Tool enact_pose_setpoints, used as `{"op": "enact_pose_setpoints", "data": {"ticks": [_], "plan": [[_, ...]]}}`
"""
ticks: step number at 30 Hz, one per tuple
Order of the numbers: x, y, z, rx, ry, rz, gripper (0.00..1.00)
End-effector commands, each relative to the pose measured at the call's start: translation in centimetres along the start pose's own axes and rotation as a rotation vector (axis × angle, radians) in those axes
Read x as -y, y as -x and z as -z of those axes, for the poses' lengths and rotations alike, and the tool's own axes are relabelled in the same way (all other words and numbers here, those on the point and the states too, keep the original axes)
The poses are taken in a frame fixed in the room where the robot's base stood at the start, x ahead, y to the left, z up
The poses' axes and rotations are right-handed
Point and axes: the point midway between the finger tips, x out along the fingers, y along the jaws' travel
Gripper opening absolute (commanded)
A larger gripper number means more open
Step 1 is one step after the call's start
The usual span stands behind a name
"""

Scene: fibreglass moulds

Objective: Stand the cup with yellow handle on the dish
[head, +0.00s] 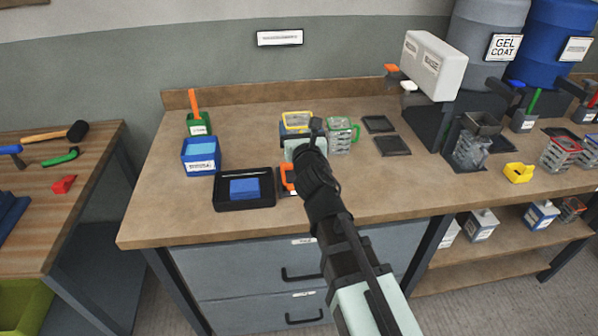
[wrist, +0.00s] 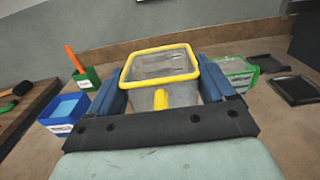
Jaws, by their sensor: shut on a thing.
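The cup with yellow handle (wrist: 160,66) has a clear grey body and a yellow rim. Its handle faces me in the wrist view. My gripper (wrist: 165,82) is shut on it, with a blue finger on each side. In the head view the cup (head: 296,119) shows just beyond my gripper (head: 302,138), which hides its lower part. I cannot tell whether its base touches the bench. Two dark square flat dishes lie to the right, a farther one (head: 378,123) and a nearer one (head: 392,146); both look empty.
A cup with a green rim (head: 342,136) stands close to the right, between the held cup and the dishes. An orange-handled cup (head: 287,178) is partly behind my arm. A black tray (head: 228,205) with a blue block and a blue tub (head: 200,157) stand left. A scale-like machine (head: 434,65) stands right.

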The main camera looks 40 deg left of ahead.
Motion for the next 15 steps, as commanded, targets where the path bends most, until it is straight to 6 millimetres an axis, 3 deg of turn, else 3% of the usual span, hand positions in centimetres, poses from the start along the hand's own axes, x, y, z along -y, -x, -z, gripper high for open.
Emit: {"op": "enact_pose_setpoints", "data": {"ticks": [15], "plan": [[0.0, 0.0, 5.1, -0.002, 0.002, -0.001, 0.47]]}}
